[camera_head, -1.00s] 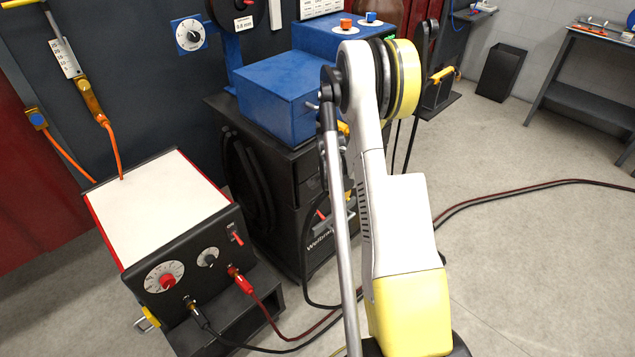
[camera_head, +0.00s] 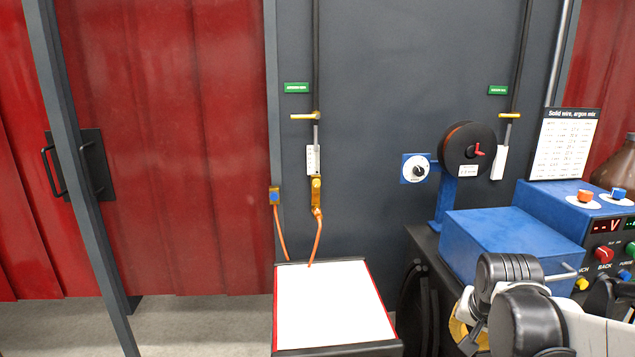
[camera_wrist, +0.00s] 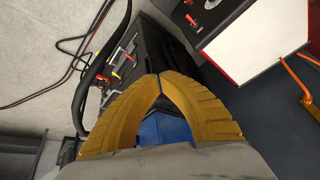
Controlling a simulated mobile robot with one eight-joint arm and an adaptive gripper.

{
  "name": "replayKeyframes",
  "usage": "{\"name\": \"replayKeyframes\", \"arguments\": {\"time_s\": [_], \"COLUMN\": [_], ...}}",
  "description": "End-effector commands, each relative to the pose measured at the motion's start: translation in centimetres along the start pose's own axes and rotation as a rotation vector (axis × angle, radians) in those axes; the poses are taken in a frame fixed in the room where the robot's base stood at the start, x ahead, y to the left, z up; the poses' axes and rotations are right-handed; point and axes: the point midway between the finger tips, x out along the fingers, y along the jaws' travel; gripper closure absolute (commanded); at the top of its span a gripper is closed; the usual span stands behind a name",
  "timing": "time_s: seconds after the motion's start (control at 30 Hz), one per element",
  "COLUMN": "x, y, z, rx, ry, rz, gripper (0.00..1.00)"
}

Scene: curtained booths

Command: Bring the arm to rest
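My gripper (camera_wrist: 158,76) shows in the wrist view with its two ridged yellow fingers meeting at the tips. Nothing is held between the tips; a blue surface shows through the gap behind them. In the head view, part of my arm (camera_head: 525,320) is folded at the lower right corner, in front of the blue box (camera_head: 515,237). In that view I cannot clearly make out the gripper's fingertips. The wrist camera looks down past the fingers at a black cabinet, cables and the floor.
A white-topped machine (camera_head: 332,305) stands at bottom centre, left of my arm. A blue welder unit (camera_head: 565,208) with knobs and a wire spool (camera_head: 467,148) are close by on the right. Red curtains (camera_head: 165,150) hang at left. Cables (camera_wrist: 90,45) cross the floor in the wrist view.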

Motion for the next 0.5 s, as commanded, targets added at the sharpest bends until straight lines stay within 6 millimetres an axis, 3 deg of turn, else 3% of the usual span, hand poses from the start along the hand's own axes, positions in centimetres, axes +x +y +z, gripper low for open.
{"name": "replayKeyframes", "arguments": {"time_s": [0.03,0.2,0.4,0.5], "x": [-1.9,-6.6,-9.4,-9.9], "y": [-0.9,-2.8,-3.6,-3.7], "z": [1.8,7.1,12.4,13.8], "rx": [-0.064,-0.280,-0.478,-0.535], "ry": [0.014,0.073,0.135,0.157], "rz": [-0.025,-0.106,-0.179,-0.199], "gripper": [1.00,1.00,1.00,1.00]}}
